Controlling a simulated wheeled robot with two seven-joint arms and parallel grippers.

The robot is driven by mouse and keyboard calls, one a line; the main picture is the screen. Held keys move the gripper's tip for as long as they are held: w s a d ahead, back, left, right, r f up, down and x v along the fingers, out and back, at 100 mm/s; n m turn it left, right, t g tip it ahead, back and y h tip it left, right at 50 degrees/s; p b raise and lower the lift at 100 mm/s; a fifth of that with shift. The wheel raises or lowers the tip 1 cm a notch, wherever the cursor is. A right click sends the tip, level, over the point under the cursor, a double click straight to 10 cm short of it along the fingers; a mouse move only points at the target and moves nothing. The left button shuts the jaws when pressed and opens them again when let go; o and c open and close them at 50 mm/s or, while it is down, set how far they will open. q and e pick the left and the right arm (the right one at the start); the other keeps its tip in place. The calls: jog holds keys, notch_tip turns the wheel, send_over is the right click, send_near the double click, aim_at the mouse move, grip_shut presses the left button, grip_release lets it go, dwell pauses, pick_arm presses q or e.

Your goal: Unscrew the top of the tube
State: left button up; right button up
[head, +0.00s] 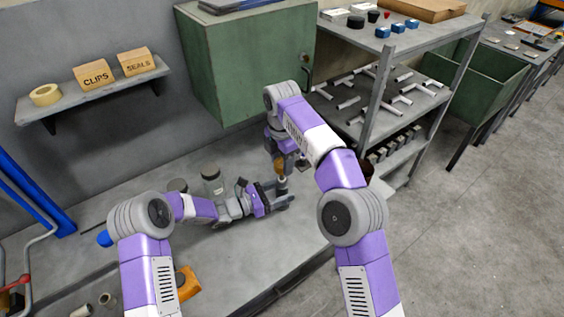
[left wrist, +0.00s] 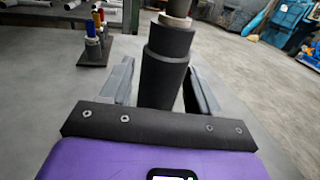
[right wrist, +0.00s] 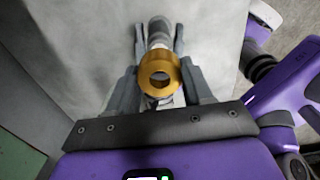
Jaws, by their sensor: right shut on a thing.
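The tube (left wrist: 165,75) is a dark grey stepped cylinder standing upright. In the left wrist view it stands between the fingers of my left gripper (head: 283,197). Those fingers are open, with a gap showing at the tube's left side. The golden, ring-shaped top (right wrist: 172,66) shows in the right wrist view between the fingers of my right gripper (head: 281,170), which is shut on it. In the head view my right gripper comes from above, over my left gripper. The grippers mostly hide the tube there.
An orange object (head: 187,283) lies near the front edge. A green cabinet (head: 245,70) and a metal shelf (head: 375,140) with pipe fittings stand behind. A rack of coloured items (left wrist: 94,45) stands beyond the tube.

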pick_arm(q)
jog(key=shift+o, duration=1.2)
jog(key=shift+a, duration=0.1)
